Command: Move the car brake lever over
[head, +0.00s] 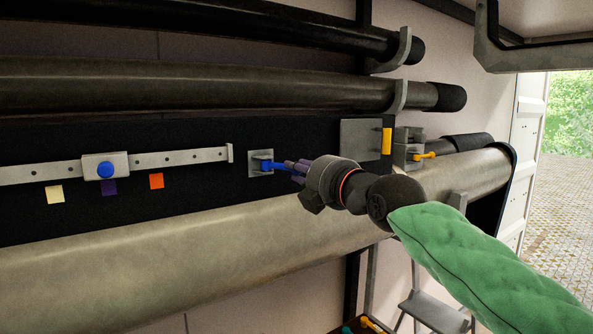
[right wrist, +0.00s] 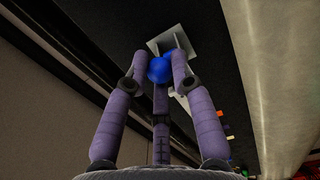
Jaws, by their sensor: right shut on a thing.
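A blue-handled lever (head: 270,166) sticks out from a small grey plate (head: 256,157) on the black panel; I take it for the brake lever. My right gripper (head: 292,169) comes from the right and is shut on its blue end. In the right wrist view, the purple fingers of the gripper (right wrist: 160,66) close around the round blue knob (right wrist: 159,70), with the grey plate (right wrist: 171,42) just behind. The fingers partly hide the lever in the head view. A grey car (head: 92,169) with a blue knob sits on the holed rail to the left. My left gripper is out of view.
Cream (head: 55,194), purple (head: 109,188) and orange (head: 156,181) squares lie below the rail (head: 190,157). A grey plate with a yellow tab (head: 387,141) and an orange lever (head: 425,155) are to the right. Long spars run above, and a thick pale roll (head: 150,262) lies below.

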